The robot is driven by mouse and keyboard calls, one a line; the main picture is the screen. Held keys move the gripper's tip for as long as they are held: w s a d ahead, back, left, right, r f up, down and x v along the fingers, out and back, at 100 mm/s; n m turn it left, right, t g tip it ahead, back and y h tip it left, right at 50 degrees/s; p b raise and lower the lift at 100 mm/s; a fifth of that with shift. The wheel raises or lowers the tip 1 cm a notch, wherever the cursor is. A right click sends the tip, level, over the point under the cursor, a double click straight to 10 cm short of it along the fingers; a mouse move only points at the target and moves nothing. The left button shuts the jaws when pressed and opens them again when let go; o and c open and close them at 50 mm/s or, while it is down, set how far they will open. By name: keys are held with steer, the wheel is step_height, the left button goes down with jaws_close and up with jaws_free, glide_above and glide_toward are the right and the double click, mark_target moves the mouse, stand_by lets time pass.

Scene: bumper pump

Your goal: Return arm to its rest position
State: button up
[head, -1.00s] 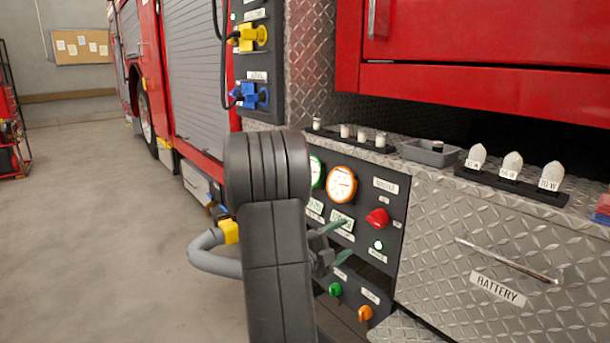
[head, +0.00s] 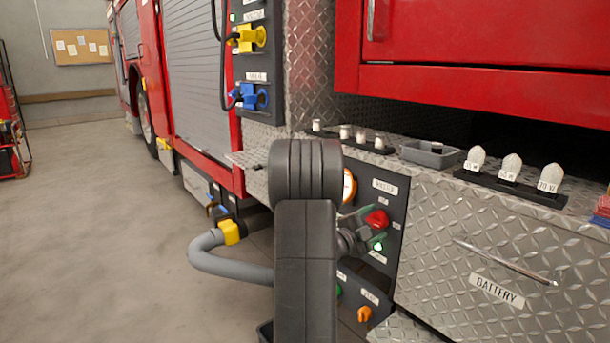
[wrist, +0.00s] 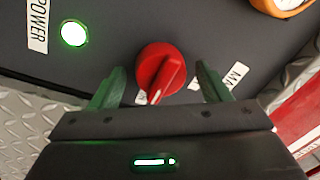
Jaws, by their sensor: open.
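My gripper (head: 362,228) is open, with green fingers, in front of the dark pump panel (head: 392,207). The wrist view shows the open gripper (wrist: 160,82) with one finger on each side of a red knob (wrist: 162,68). Nothing is held, and I cannot tell whether the fingers touch the knob. In the head view the red knob (head: 378,219) shows just right of the fingers. My arm, bent at a black joint, hides much of the panel's left part. A green lamp (wrist: 74,33) marked POWER is lit.
An orange-rimmed gauge (head: 349,186) is partly hidden behind my arm. A grey hose with a yellow coupling (head: 229,232) is left of the arm. A BATTERY drawer (head: 500,285) with a bar handle is at right. Open floor (head: 90,220) lies at left.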

steer(key=n+p, duration=0.4)
steer(key=p, duration=0.1)
steer(key=shift+r+n+t, duration=0.25)
steer(key=shift+n+t, duration=0.05)
steer(key=n+p, duration=0.4)
steer(key=p, duration=0.1)
steer(key=shift+y, duration=0.4)
steer(key=n+p, duration=0.5)
steer(key=p, duration=0.4)
steer(key=shift+r+n, duration=0.1)
steer(key=shift+n, duration=0.2)
steer(key=shift+n+y+p, duration=0.3)
steer(key=shift+n+p, duration=0.4)
steer(key=shift+p, duration=0.15)
steer(key=shift+f, duration=0.2)
